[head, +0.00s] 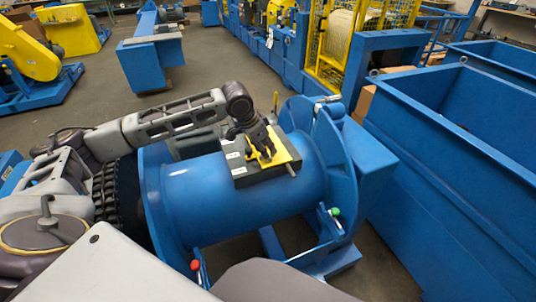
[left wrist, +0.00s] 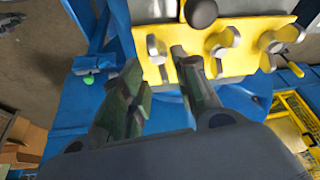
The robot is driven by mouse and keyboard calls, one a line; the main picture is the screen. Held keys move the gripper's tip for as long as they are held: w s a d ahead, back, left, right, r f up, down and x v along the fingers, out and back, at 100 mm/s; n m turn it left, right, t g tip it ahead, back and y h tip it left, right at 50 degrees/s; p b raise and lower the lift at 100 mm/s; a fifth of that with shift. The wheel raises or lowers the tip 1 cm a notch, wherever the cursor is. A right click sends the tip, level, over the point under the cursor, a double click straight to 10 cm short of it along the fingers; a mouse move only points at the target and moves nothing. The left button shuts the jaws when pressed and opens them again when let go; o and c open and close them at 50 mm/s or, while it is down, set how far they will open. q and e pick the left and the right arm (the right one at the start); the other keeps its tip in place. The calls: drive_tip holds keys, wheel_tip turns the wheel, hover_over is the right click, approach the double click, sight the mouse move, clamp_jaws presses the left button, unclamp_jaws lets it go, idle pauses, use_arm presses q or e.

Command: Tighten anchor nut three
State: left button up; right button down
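A yellow plate (head: 288,151) lies on a dark block (head: 246,174) on top of a blue drum (head: 220,200). In the left wrist view the yellow plate (left wrist: 247,60) carries a row of grey wing-shaped nuts. The nearest nut (left wrist: 157,56) is just beyond the gap between my fingers; the middle nut (left wrist: 221,42) and the right nut (left wrist: 280,43) are to its right. I cannot tell which is number three. My left gripper (head: 265,150) is over the plate. In the wrist view its fingers (left wrist: 155,75) are apart, with nothing clearly between them. My right gripper is out of view.
Levers with a red knob (head: 195,265) and a green knob (head: 335,211) stand out near the drum's ends. A large blue bin (head: 450,170) is at the right. Yellow fencing (head: 350,40) stands behind. Open floor lies beyond the drum.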

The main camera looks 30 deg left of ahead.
use_arm(q)
drive_tip(key=shift+x, duration=2)
clamp_jaws()
